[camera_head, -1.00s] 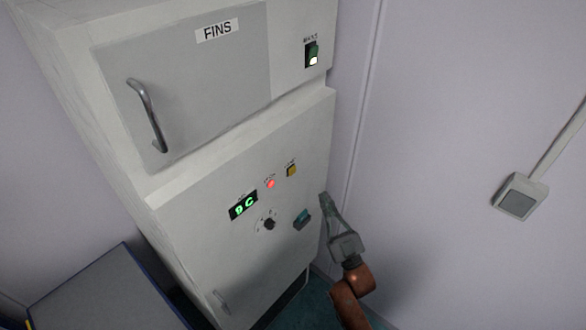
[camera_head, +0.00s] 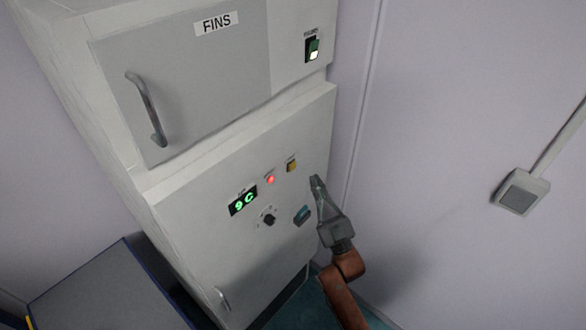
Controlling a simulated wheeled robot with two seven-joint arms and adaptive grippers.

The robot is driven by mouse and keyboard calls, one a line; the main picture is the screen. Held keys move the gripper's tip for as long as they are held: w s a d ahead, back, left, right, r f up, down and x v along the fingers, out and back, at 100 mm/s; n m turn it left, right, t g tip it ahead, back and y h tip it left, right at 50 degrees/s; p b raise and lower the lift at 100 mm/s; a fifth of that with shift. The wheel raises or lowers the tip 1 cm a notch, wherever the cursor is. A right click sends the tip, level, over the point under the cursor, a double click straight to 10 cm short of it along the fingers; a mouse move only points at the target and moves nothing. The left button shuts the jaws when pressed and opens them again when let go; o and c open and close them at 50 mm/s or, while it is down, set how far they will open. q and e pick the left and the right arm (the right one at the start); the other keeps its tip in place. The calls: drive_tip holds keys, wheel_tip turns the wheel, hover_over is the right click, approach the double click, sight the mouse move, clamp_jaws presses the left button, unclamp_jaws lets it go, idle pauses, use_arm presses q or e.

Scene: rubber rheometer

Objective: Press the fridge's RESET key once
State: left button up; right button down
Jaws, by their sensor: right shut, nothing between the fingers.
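The fridge (camera_head: 180,215) is a tall pale cabinet whose lower front carries a control panel. A yellow square key (camera_head: 291,166) sits at the panel's upper right; its small label is too blurred to read, so I cannot confirm that it says RESET. A red lamp (camera_head: 270,180) is lit to its left. A teal-green switch (camera_head: 301,215) sits lower. My right gripper (camera_head: 315,181) is shut and empty. Its tips point up beside the panel's right edge, right of and slightly below the yellow key, apart from it in the picture. My left gripper is not in view.
A green display (camera_head: 243,201) reads 9C, above a black knob (camera_head: 268,220). A grey wall box (camera_head: 520,192) is at right. A dark-topped unit (camera_head: 100,290) stands lower left.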

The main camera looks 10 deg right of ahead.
sight(292, 166)
drive_tip(key=shift+w+a+b, duration=0.2)
drive_tip(key=shift+w+a, duration=0.55)
drive_tip(key=shift+w, duration=0.2)
drive_tip(key=shift+w+a+b, duration=0.15)
drive_tip(key=shift+w+a, duration=0.6)
drive_tip(key=shift+w, duration=0.2)
drive_tip(key=shift+w+a, duration=0.25)
drive_tip(key=shift+w, duration=0.1)
drive_tip(key=shift+w+a, duration=0.25)
drive_tip(key=shift+w, duration=0.05)
idle(0.8)
drive_tip(key=shift+s+d, duration=0.1)
idle(0.3)
drive_tip(key=shift+s+d, duration=0.45)
drive_tip(key=shift+s, duration=0.1)
